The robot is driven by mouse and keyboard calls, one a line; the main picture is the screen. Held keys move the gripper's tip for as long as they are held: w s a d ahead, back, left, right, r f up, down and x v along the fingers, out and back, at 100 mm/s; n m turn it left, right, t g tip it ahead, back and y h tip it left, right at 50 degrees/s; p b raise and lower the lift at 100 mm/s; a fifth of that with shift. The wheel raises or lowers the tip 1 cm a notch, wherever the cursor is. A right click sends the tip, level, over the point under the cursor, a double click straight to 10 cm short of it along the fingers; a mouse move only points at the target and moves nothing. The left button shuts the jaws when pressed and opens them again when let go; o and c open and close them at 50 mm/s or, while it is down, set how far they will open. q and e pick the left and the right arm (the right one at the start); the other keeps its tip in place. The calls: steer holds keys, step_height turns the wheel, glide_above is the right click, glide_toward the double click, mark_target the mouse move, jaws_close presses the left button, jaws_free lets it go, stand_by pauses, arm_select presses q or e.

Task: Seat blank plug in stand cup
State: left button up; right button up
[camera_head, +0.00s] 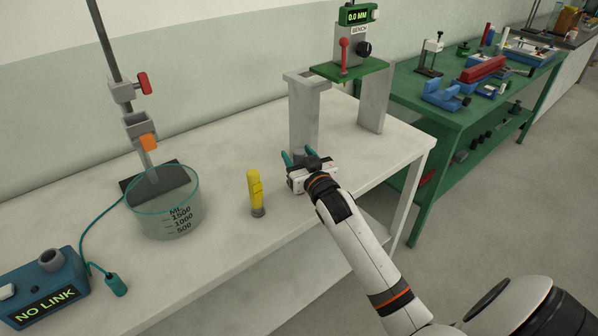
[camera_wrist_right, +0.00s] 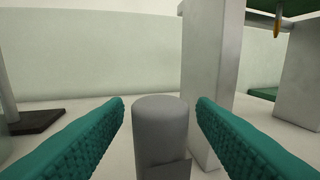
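A grey cylinder (camera_wrist_right: 160,125) with a flat-faced lower part stands between my right gripper's fingers in the right wrist view; I take it for the blank plug. My right gripper (camera_head: 300,157) is at the foot of a grey upright on the white bench. Its teal fingers (camera_wrist_right: 160,103) are open, with a visible gap on each side of the cylinder. I cannot tell for sure which part is the stand cup; a grey round socket (camera_head: 51,260) sits on the blue NO LINK box (camera_head: 48,298) at the left. My left gripper is not in view.
A yellow cylinder (camera_head: 255,189) with a grey foot stands left of my gripper. A glass beaker (camera_head: 165,212) sits under a clamp stand (camera_head: 122,88). A grey gantry (camera_head: 374,100) with a green plate stands behind. The bench front is mostly clear.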

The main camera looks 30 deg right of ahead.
jaws_close()
